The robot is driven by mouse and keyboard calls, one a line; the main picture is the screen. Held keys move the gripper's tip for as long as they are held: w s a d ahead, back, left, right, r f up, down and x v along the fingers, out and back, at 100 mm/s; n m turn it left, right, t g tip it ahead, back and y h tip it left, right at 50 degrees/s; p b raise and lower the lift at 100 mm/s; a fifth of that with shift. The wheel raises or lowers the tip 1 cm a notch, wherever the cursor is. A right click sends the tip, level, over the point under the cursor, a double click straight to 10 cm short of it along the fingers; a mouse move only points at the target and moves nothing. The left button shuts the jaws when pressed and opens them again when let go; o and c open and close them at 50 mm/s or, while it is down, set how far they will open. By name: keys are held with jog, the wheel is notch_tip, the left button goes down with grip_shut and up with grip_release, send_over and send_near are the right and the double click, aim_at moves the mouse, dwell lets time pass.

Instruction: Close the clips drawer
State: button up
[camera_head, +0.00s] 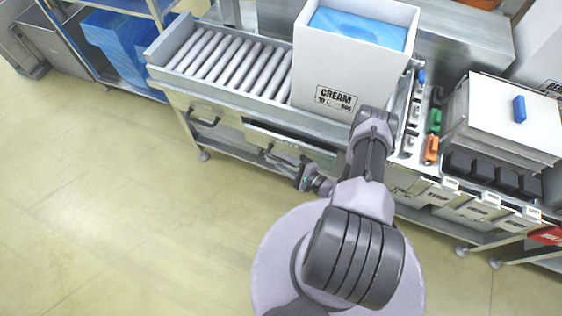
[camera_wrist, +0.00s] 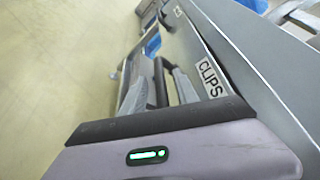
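The clips drawer (camera_head: 292,143) is under the roller conveyor in the head view, left of my arm. A pale strip along its top edge suggests it stands a little out, but I cannot tell how far.
A second drawer with a dark handle (camera_head: 204,120) is to the left. A white CREAM box (camera_head: 335,75) stands on the roller conveyor (camera_head: 228,62). Labelled bins (camera_head: 470,208) line the counter at right. The floor (camera_head: 120,200) in front is clear at left.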

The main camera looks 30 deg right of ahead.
jog(key=shift+x, duration=0.85)
jog(key=shift+r, duration=0.1)
grip_shut()
dwell(0.7)
